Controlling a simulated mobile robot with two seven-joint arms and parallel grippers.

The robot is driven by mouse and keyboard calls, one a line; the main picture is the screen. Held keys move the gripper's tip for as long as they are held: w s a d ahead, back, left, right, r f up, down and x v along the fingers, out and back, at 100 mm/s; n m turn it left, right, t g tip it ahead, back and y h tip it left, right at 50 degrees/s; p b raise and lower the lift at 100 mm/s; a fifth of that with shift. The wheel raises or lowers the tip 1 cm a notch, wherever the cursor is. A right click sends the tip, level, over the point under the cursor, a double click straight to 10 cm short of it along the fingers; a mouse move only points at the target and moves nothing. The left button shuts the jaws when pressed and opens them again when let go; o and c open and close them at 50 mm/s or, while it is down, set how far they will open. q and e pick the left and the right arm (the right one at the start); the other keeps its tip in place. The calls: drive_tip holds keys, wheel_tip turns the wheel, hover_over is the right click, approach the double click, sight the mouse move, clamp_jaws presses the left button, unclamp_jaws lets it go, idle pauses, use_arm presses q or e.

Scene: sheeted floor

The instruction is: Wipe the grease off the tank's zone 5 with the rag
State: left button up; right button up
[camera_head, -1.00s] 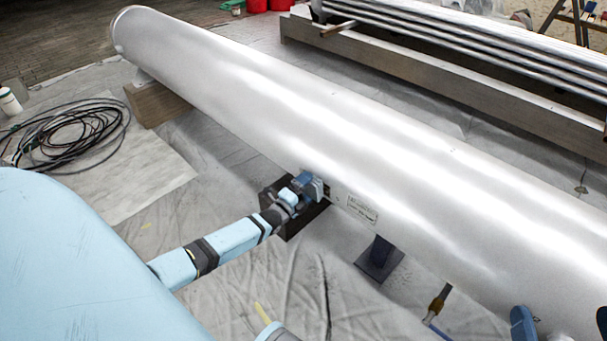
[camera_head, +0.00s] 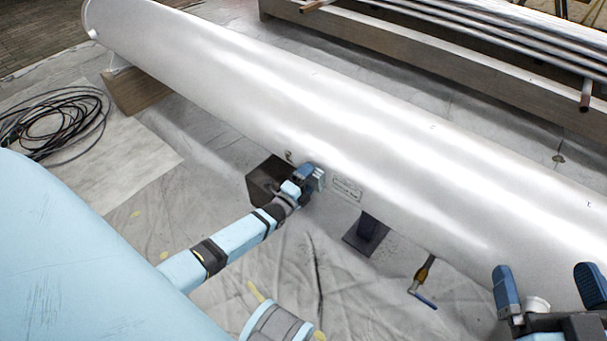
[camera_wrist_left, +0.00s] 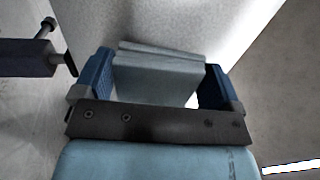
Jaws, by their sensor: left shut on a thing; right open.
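The tank (camera_head: 330,110) is a long silver cylinder running from upper left to lower right in the head view. My left gripper (camera_head: 314,177) is at its near lower side, just left of a small label plate (camera_head: 347,189). In the left wrist view, my left gripper is shut on the rag (camera_wrist_left: 155,82), a folded grey-blue pad between blue fingers. The pad is close to the tank wall (camera_wrist_left: 185,25); I cannot tell whether it touches. My right gripper (camera_head: 546,283) is open near the tank's lower right part. I cannot make out grease or zone marks.
Dark supports (camera_head: 268,180) and a wooden block (camera_head: 135,92) stand under the tank. A brush-like tool (camera_head: 424,277) is at the tank's near lower side. Coiled cables (camera_head: 55,120) lie at left. A beam with pipes (camera_head: 430,65) lies behind. Sheeted floor in front is mostly clear.

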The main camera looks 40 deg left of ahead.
use_arm(q)
drive_tip(key=shift+r, duration=0.15)
drive_tip(key=shift+s+a+f+p, duration=0.15)
drive_tip(key=shift+s+p, duration=0.25)
drive_tip(key=shift+s, duration=0.55)
drive_tip(key=shift+s+f+p, duration=0.2)
drive_tip(key=shift+s+p, duration=0.25)
drive_tip(key=shift+s, duration=0.55)
drive_tip(key=shift+s+a+f+p, duration=0.15)
drive_tip(key=shift+s+p, duration=0.25)
drive_tip(key=shift+s, duration=0.55)
drive_tip(key=shift+s+d, duration=0.1)
drive_tip(key=shift+s, duration=0.05)
drive_tip(key=s, duration=0.1)
drive_tip(key=s+p, duration=0.1)
drive_tip(key=shift+s+f, duration=0.2)
drive_tip(key=shift+s, duration=0.15)
